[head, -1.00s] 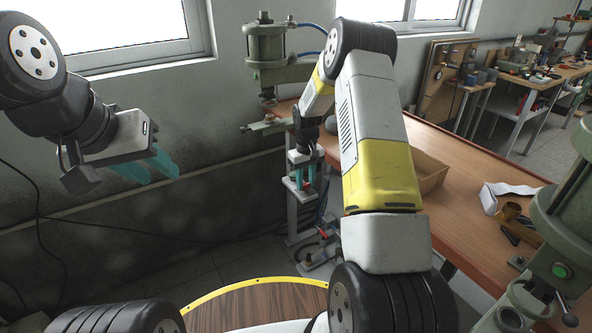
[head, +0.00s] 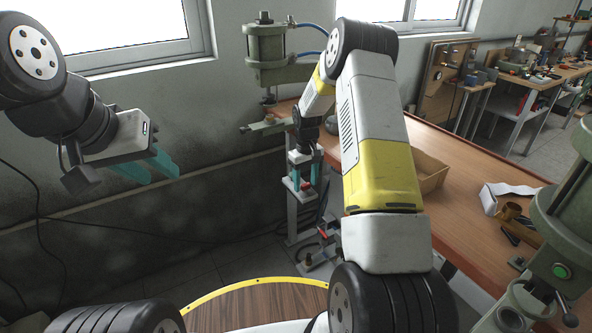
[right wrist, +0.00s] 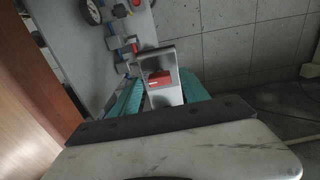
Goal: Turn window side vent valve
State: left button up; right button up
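The window-side press (head: 280,55) stands by the wall, with a grey post (head: 292,215) below it carrying small fittings. A small red part (head: 305,186) on a light grey fitting shows just below my right gripper (head: 305,178); I cannot tell for sure that it is the vent valve. In the right wrist view the red part (right wrist: 160,78) and its grey bracket lie between the teal fingers (right wrist: 160,92). The fingers stand apart on either side; contact is unclear. My left gripper (head: 146,170) is open and empty in front of the wall.
A wooden workbench (head: 470,170) runs along the right, with an open box (head: 432,178) on it. A second press (head: 562,220) stands at the right edge. A round wooden table (head: 260,305) is in front. Black cables (head: 60,235) hang along the wall at left.

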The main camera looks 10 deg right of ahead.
jog(key=shift+r, duration=3.85)
jog(key=shift+r, duration=0.15)
notch_tip(320, 180, up, 11)
jog(key=t, duration=0.1)
send_over(305, 184)
jog(key=s, duration=0.5)
jog(key=s+a+r+m+t, duration=0.2)
jog(key=s+r, duration=0.6)
jog(key=r, duration=0.1)
jog(key=s+a+r+t+y, duration=0.1)
jog(key=s+r, duration=0.1)
jog(key=s, duration=0.8)
jog(key=s+a+r+m+t+y, duration=0.1)
jog(key=s+r+t, duration=0.1)
jog(key=s, duration=0.8)
jog(key=shift+s+a+r+m, duration=0.2)
jog(key=shift+a+m, duration=0.1)
jog(key=shift+a, duration=0.1)
